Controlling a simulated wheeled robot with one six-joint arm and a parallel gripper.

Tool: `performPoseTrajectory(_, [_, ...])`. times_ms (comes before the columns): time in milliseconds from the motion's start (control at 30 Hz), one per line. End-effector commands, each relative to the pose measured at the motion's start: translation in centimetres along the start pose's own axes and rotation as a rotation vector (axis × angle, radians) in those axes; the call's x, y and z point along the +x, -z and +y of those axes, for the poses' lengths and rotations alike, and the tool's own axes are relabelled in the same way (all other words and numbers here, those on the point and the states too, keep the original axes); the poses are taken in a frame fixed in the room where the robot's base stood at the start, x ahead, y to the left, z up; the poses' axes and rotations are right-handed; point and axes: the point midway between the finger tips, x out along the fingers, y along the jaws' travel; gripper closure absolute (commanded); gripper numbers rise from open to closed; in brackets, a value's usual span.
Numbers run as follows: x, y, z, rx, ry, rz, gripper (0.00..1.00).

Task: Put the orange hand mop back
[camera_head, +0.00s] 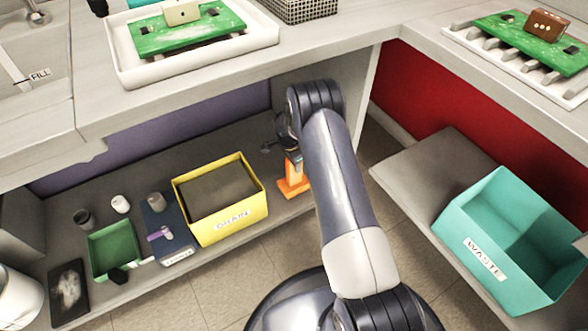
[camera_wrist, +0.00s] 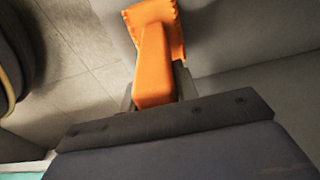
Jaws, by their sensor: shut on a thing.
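The orange hand mop (camera_head: 293,186) is at the right end of the lower shelf, beside the yellow box, with its wide orange base down. My gripper (camera_head: 293,158) is above it and shut on its handle; my arm hides part of this area. In the wrist view the mop (camera_wrist: 154,64) points away from my gripper (camera_wrist: 155,103), with its wide, ragged-edged end farthest off. I cannot tell whether the base touches the shelf.
The yellow box marked DRAIN (camera_head: 238,226) stands left of the mop. Further left on the shelf are a green tray (camera_head: 113,250) and several small cups. A teal WASTE bin (camera_head: 495,245) stands at the right. Counters overhang the shelf (camera_head: 250,132).

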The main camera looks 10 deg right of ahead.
Motion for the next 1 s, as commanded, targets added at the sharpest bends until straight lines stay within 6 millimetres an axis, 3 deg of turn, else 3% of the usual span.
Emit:
performPoseTrajectory(233, [1.2, -0.1, -0.1, 0.001, 0.004, 0.001, 1.00])
performPoseTrajectory(833, [2.0, -0.2, -0.1, 0.001, 0.004, 0.001, 1.00])
performPoseTrajectory(867, [1.9, -0.2, -0.1, 0.001, 0.003, 0.001, 0.69])
performPoseTrajectory(1000, [1.8, -0.2, -0.1, 0.001, 0.003, 0.001, 0.57])
